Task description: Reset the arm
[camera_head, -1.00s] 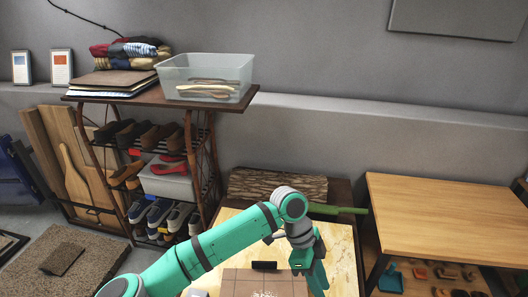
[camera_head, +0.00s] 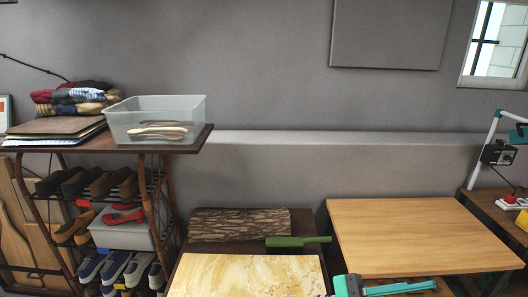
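Only a small teal and dark part of my arm (camera_head: 347,286) shows in the head view, at the bottom edge right of centre. It lies in front of the left front corner of the wooden table. A thin teal piece (camera_head: 402,287) reaches right from it along the table's front edge. I cannot make out two fingertips, so I cannot tell whether my gripper is open or shut, or whether it holds anything. The rest of the arm is below the picture.
A light wooden table (camera_head: 425,228) is bare. Left of it is a yellow marbled top (camera_head: 245,277), with a log (camera_head: 240,224) and a green object (camera_head: 297,241) behind. A shoe rack (camera_head: 100,140) bears a clear bin (camera_head: 155,122). A workbench (camera_head: 505,225) stands far right.

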